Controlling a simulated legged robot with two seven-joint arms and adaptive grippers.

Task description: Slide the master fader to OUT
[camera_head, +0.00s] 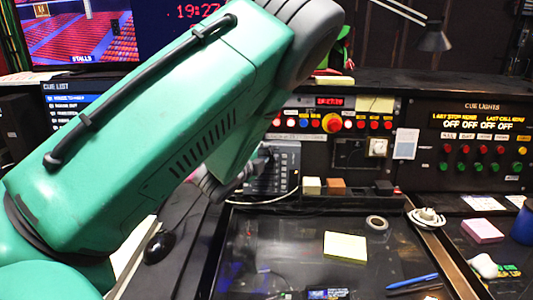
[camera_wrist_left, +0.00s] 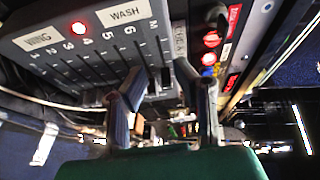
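The fader panel (camera_head: 285,165) is a grey box in the middle of the head view, partly hidden by my left arm. In the left wrist view the panel (camera_wrist_left: 85,50) shows tilted, with numbered slots, a lit red button and a label reading WASH. My left gripper (camera_wrist_left: 160,74) is over the panel's right part, its two dark fingers apart. A dark cap (camera_wrist_left: 166,78) shows between the fingertips; I cannot tell whether they touch it, or read a master or OUT mark. In the head view the left gripper (camera_head: 258,178) is dark against the panel. My right gripper is out of view.
A button panel (camera_head: 333,124) stands behind the faders, and the cue lights panel (camera_head: 480,140) is at right. Small blocks (camera_head: 336,186), a tape roll (camera_head: 377,223), a yellow pad (camera_head: 345,247) and a blue pen (camera_head: 411,282) are on the desk. A cable runs below the fader panel.

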